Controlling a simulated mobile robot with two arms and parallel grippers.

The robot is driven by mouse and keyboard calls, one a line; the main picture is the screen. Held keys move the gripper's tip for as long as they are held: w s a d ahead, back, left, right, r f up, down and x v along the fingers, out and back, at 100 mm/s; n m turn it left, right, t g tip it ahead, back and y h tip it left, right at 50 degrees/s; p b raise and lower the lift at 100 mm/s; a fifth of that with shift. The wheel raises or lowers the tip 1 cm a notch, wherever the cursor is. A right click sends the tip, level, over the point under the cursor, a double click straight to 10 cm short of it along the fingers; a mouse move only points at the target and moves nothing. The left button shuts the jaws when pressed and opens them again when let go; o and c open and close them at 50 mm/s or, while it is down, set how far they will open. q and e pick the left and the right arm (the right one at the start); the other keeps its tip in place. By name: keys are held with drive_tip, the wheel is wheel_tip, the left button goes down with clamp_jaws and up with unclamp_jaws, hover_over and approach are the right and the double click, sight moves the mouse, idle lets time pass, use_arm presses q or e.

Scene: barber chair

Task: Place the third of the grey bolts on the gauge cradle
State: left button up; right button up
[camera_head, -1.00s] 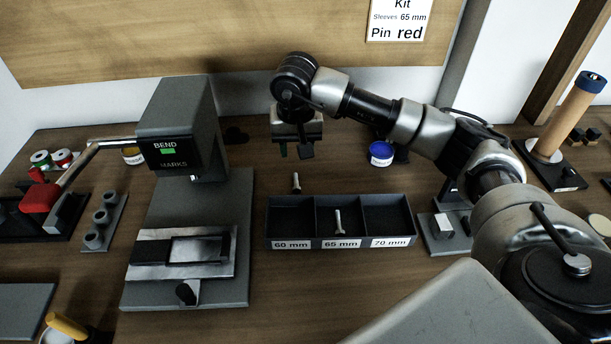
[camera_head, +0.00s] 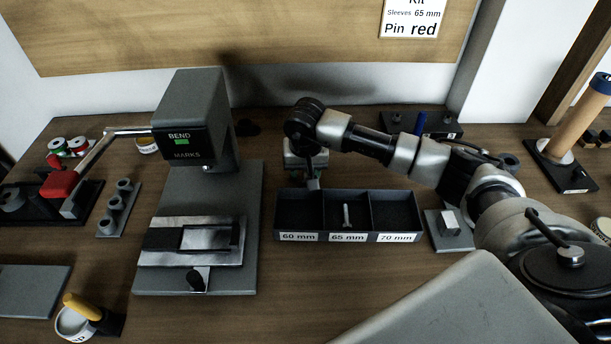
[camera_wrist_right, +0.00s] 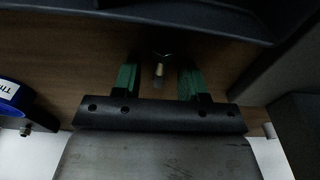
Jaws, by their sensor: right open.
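My right gripper (camera_head: 308,181) is low behind the 60 mm compartment of the black sorting tray (camera_head: 347,237). In the right wrist view its two green fingers (camera_wrist_right: 160,82) are open. A grey bolt (camera_wrist_right: 159,70) stands between them, with a gap on either side. In the head view the gripper and tray hide this bolt. Another grey bolt (camera_head: 347,215) is in the 65 mm compartment. The gauge cradle is not clearly identifiable; a grey stand with a pale block (camera_head: 449,222) sits right of the tray. My left gripper is out of view.
A grey press marked BEND MARKS (camera_head: 190,130) stands left of the tray. A red-handled lever (camera_head: 62,183) and a grey holder with several cups (camera_head: 118,207) are farther left.

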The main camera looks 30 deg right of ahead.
clamp_jaws()
drive_tip(key=shift+r, duration=0.15)
